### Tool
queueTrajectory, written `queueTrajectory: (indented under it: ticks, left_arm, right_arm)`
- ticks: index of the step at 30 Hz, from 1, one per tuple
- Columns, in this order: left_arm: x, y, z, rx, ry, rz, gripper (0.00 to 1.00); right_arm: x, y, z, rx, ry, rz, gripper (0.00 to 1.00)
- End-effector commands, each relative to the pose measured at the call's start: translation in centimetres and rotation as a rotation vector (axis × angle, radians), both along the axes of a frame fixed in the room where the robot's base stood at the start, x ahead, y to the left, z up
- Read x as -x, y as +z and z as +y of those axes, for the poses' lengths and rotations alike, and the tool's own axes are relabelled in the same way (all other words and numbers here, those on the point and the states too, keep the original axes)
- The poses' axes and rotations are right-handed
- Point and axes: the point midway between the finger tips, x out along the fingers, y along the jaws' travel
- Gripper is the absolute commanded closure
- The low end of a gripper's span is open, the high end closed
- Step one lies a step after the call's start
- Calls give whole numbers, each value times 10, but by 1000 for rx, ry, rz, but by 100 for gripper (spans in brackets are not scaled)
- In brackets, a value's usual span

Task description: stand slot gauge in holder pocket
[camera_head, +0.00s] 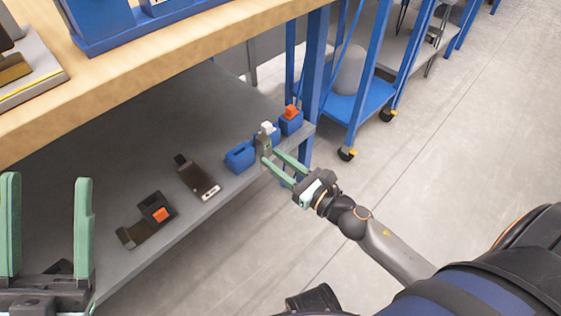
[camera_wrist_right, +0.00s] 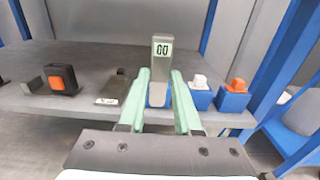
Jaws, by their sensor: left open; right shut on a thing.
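My right gripper (camera_head: 278,165) is shut on the slot gauge (camera_head: 263,146), a grey upright block. A blue holder (camera_head: 240,157) stands on the shelf just left of the gauge in the head view. In the wrist view blue holder (camera_wrist_right: 158,96) shows between the fingers below the gauge. I cannot tell whether the gauge's lower end is inside a pocket. My left gripper (camera_head: 47,228) is open and empty at the lower left.
Blue blocks with a white piece (camera_head: 267,128) and an orange piece (camera_head: 291,112) stand near the grey shelf's (camera_head: 130,160) right end. A dark item with a pale end (camera_head: 198,178) and one with an orange face (camera_head: 158,212) lie leftward. A blue post (camera_head: 314,80) rises beyond.

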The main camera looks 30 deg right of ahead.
Motion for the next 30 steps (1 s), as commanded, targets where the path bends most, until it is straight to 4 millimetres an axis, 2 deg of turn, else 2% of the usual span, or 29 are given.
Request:
queueTrajectory:
  ticks: [30]
  left_arm:
    - [0, 12, 2, 10, -2, -4, 33]
  right_arm:
    - [-76, 3, 28, -2, 1, -5, 100]
